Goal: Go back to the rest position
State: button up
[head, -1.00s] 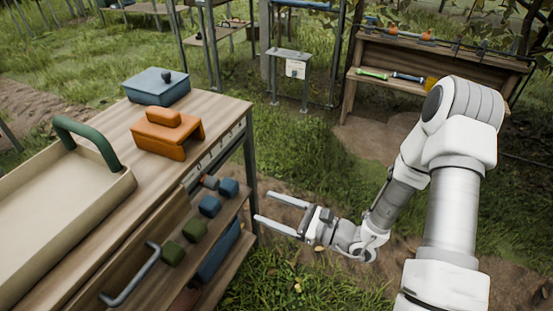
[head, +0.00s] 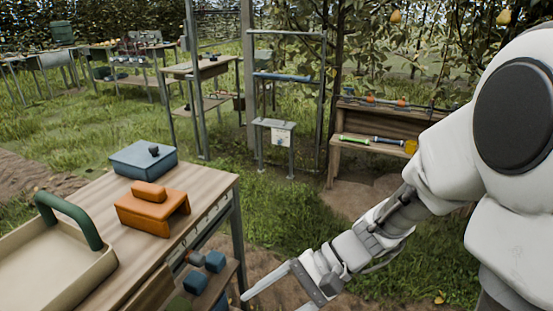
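My gripper (head: 276,300) is low in the head view, at the bottom edge, just right of the near wooden workbench (head: 92,197). Its two fingers point to the left and stand apart with nothing between them. One finger shows whole and the other is partly cut off by the frame. My arm comes in from the right, with its upper links large and close to the camera.
The bench carries a beige tray (head: 108,264) with a green handle, an orange block-like item (head: 150,210) and a blue box (head: 143,159). A wooden rack (head: 345,158) stands behind my arm. Grass lies between.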

jog(key=s+d+r+n+t+h, duration=0.3)
jog(key=d+r+n+t+h, duration=0.4)
jog(key=d+r+h, duration=0.6)
notch_tip(320, 180, up, 17)
jog(key=d+t+y+p, duration=0.1)
jog(key=d+y+p, duration=0.1)
jog(key=p, duration=1.6)
jog(key=shift+s+d+r+m+p, duration=0.15)
jog(key=shift+d+r+m+p, duration=0.05)
jog(key=shift+d+m+p, duration=0.15)
